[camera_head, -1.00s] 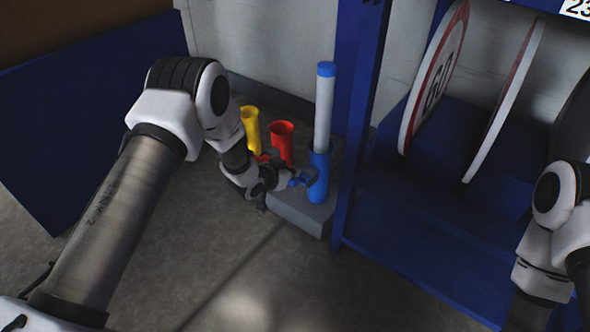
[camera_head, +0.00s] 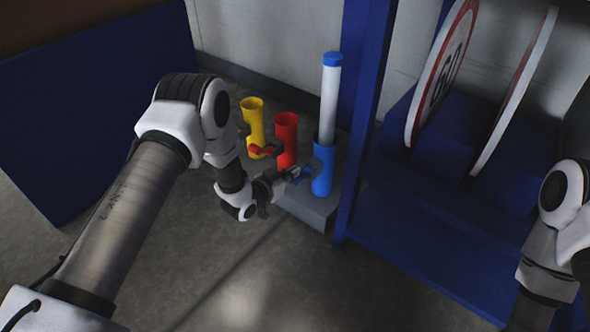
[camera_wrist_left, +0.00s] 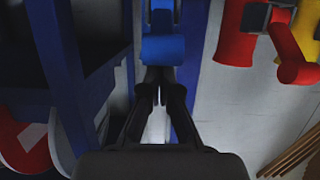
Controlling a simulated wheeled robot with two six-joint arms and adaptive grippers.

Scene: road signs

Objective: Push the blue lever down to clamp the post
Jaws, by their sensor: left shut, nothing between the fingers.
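The white post (camera_head: 328,105) with a blue cap stands upright in the blue socket (camera_head: 322,178), the rightmost of three on a grey base. The blue lever (camera_head: 304,173) sticks out from the socket's left side toward my left gripper (camera_head: 285,178). The left gripper is shut and empty, with its tips close to the lever's end. In the left wrist view the blue lever (camera_wrist_left: 163,48) is straight ahead of the closed fingertips (camera_wrist_left: 160,78). I cannot tell whether they touch. My right arm is at the right edge; its gripper is out of view.
Red (camera_head: 286,140) and yellow (camera_head: 254,125) sockets stand left of the blue one; the red lever (camera_head: 265,150) is close above my left wrist. A blue rack (camera_head: 420,215) with round signs (camera_head: 440,75) stands close on the right. The floor in front is clear.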

